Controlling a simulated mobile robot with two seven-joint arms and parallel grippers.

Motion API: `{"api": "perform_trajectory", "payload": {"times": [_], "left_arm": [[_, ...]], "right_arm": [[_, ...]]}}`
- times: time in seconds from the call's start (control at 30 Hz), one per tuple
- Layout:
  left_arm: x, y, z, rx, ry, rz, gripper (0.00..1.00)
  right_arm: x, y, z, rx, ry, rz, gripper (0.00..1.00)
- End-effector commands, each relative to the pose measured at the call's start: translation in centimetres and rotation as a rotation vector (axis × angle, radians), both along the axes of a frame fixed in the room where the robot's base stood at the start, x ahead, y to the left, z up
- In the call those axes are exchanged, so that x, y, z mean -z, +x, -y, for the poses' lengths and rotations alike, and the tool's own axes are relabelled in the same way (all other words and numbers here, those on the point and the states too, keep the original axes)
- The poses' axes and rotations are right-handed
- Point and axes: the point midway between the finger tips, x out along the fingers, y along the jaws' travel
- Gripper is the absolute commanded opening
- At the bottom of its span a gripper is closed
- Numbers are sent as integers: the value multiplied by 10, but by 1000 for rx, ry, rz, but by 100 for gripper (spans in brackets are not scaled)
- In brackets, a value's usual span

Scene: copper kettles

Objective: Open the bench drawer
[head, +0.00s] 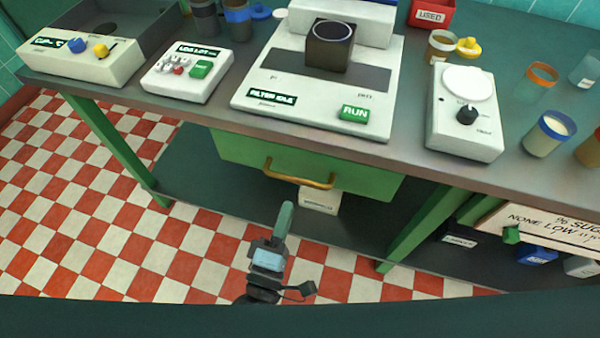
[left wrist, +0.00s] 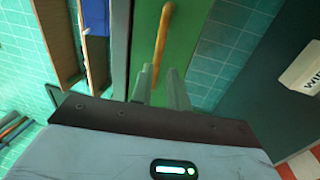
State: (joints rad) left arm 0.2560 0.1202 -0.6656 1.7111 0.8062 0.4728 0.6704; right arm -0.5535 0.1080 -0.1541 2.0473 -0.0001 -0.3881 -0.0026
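The bench drawer (head: 350,180) has a green front under the bench top and looks shut. Its brass bar handle (head: 300,178) runs across the front. In the left wrist view the handle (left wrist: 162,35) stands upright in the picture against the green drawer front (left wrist: 195,30). My left gripper (head: 284,212) is below and in front of the handle in the head view, apart from it. My right gripper is not in view.
On the bench top (head: 410,150) stand a machine with a RUN button (head: 355,113), a small button box (head: 188,72) and a dial unit (head: 465,140). A white box (head: 320,200) sits on the shelf below. Green bench legs (head: 115,150) flank the drawer.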

Motion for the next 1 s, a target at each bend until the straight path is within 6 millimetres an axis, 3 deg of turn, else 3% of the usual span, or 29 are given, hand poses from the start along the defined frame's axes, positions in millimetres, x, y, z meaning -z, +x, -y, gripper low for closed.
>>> {"api": "perform_trajectory", "payload": {"times": [0.37,0.8,1.0], "left_arm": [[-4,9,3,-3,-26,6,17],[-15,65,21,-1,-24,6,17],[-16,75,25,-1,-23,5,17]], "right_arm": [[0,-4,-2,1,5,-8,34],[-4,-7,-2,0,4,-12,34],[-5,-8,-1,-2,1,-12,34]]}}
